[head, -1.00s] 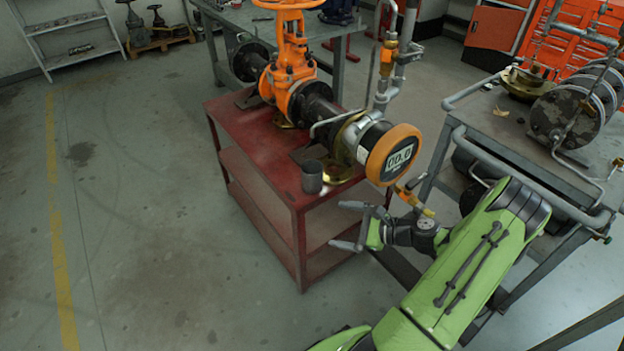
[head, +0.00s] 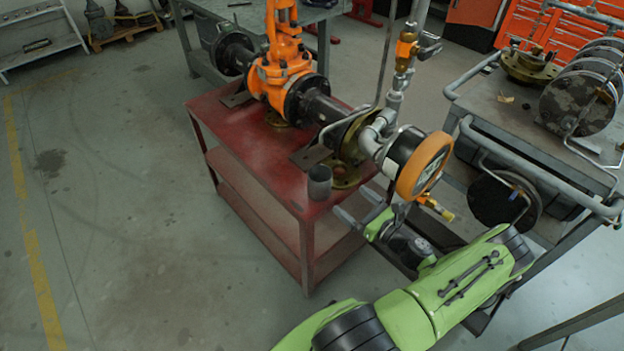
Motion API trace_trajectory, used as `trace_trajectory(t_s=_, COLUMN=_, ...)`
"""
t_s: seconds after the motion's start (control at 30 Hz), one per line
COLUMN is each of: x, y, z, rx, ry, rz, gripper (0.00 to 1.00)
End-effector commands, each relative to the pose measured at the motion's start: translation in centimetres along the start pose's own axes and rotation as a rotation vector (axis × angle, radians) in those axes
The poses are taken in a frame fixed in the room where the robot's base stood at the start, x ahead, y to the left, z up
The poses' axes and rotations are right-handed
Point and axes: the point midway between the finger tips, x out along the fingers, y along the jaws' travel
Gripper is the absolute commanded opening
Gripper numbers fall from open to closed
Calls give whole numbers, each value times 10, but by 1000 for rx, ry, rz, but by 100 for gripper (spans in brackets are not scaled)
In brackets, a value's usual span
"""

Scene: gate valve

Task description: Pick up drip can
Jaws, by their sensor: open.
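The drip can is a small dark grey cylinder (head: 319,183) standing upright near the front right corner of the red bench (head: 243,153). My gripper (head: 356,206) is open and empty. It is just right of the can and slightly nearer to me, with its two fingers pointing left toward the can. A gap shows between the fingertips and the can. The gripper's height against the bench top is hard to tell from this view.
An orange gate valve (head: 283,75) on a black pipe runs along the bench behind the can. A grey cart (head: 500,110) stands at right. The floor at left is clear.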

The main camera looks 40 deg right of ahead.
Motion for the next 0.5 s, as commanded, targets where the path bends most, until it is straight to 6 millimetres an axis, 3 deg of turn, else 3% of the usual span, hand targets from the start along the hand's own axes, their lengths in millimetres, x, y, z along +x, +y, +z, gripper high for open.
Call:
trace_trajectory(t_s=0.3, x=79, y=2, z=-2, rx=-3, ry=-1, rz=6, gripper=100)
trace_trajectory(t_s=0.5, x=104, y=1, z=-2, rx=-3, ry=-1, rz=5, gripper=100)
